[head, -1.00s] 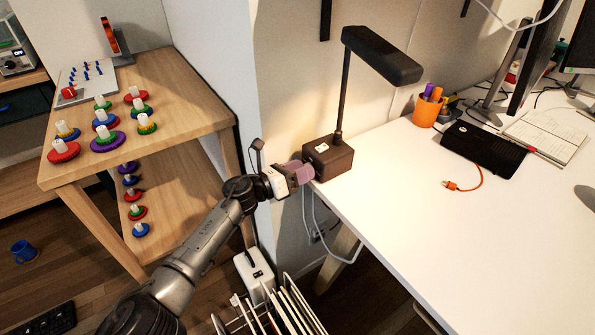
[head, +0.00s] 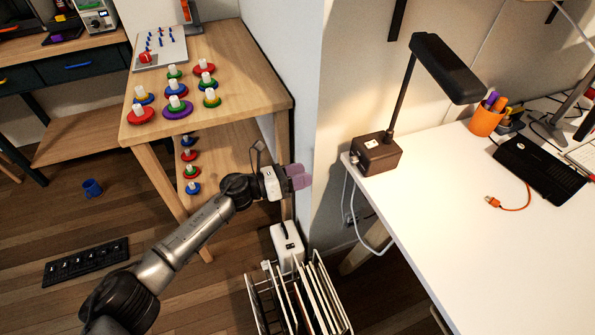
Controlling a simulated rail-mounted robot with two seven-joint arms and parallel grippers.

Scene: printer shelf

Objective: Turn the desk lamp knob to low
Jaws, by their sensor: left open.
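The desk lamp (head: 447,68) has a dark head on a thin post and a brown box base (head: 376,155). It stands at the left back corner of the white desk (head: 450,220). A small knob (head: 355,158) shows at the left side of the base; its setting is too small to read. My left gripper (head: 303,177) has purplish fingers and is open and empty. It is left of the lamp base and a little lower in the picture, clear of the desk edge, apart from the lamp. My right gripper is not in view.
A wooden table (head: 262,92) with several coloured ring stacks stands at the left. Below my gripper are a white box (head: 287,240) and a wire rack (head: 262,305) of boards. An orange pen cup (head: 486,121) and black device (head: 540,168) lie right of the lamp.

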